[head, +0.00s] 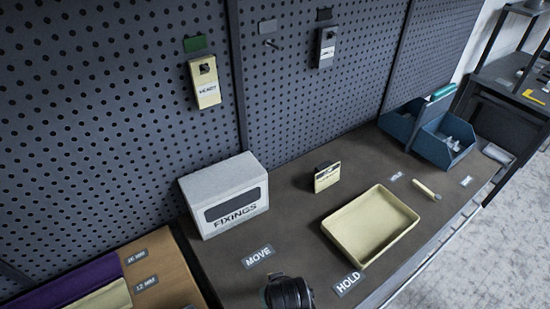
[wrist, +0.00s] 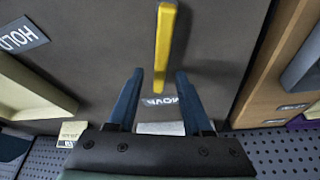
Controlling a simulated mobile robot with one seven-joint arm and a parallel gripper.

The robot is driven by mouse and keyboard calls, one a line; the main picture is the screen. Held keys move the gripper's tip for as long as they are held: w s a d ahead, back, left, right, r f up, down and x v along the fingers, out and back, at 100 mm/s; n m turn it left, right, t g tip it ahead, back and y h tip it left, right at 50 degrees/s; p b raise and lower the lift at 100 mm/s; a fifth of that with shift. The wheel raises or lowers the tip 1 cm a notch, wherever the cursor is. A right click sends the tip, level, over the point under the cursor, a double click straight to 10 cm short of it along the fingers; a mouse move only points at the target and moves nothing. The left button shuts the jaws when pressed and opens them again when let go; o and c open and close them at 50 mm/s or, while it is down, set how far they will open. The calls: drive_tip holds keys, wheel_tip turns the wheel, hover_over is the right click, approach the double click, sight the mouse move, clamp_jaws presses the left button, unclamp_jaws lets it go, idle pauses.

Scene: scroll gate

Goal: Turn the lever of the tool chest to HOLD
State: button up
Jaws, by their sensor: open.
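In the wrist view a yellow lever (wrist: 165,40) lies over the dark brown top, its end pointing at the MOVE label (wrist: 160,101). My gripper (wrist: 160,74) is open, with one blue finger on each side of the lever's end; I cannot tell whether either touches it. The HOLD label (wrist: 22,35) is at the upper left of the wrist view. In the head view the MOVE label (head: 258,257) is left of the HOLD label (head: 348,283). The lever does not show in the head view.
A white FIXINGS box (head: 225,197) stands behind the MOVE label. A cream tray (head: 341,230) lies behind HOLD, with a small cream block (head: 327,179) beyond it. Blue bins (head: 436,148) stand at the back right. A pegboard (head: 120,120) rises behind.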

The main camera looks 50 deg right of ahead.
drive_tip(key=shift+w+d+f, duration=0.1)
drive_tip(key=shift+f, duration=0.2)
drive_tip(key=shift+c, duration=0.2)
clamp_jaws()
idle(1.2)
